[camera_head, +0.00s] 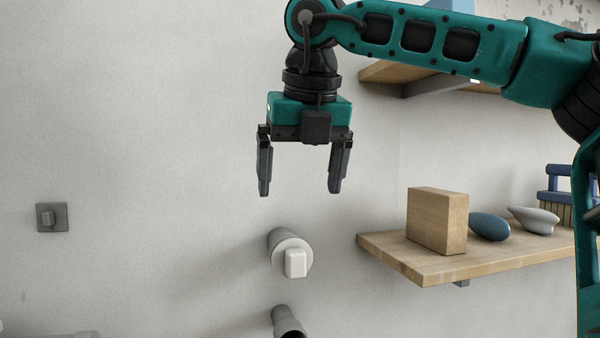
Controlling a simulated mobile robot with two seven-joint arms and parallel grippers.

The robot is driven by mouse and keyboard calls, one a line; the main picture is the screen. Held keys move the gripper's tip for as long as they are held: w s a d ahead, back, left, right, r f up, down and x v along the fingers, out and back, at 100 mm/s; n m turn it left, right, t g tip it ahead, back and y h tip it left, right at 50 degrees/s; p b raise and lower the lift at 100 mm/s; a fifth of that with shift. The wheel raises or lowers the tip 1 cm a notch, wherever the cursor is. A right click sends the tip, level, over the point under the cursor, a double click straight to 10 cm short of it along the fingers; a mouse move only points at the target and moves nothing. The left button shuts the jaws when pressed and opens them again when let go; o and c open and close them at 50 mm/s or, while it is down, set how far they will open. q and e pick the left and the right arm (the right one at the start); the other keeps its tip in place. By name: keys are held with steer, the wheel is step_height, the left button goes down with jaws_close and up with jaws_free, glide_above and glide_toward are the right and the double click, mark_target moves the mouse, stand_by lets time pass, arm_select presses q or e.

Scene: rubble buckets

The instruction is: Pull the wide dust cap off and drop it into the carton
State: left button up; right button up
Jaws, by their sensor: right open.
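The wide dust cap (294,262) is a pale round disc with a white block-shaped grip. It sits on the end of a grey pipe stub (275,238) that sticks out of the wall in the lower middle. My right gripper (300,193) is open, pointing down, with nothing between its fingers. In the picture it is above the cap and apart from it. I cannot make out the carton in this view. My left gripper is not in view.
A second grey stub (287,322) with a dark open end is below. A wooden shelf (430,267) at right holds a wood block (437,220) and rounded objects. A square wall switch (52,217) is at left. The wall between is clear.

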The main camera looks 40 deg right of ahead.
mark_target(293, 247)
steer(key=x, duration=1.2)
steer(key=shift+w+f, duration=0.1)
steer(key=shift+f, duration=0.25)
steer(key=c, duration=1.2)
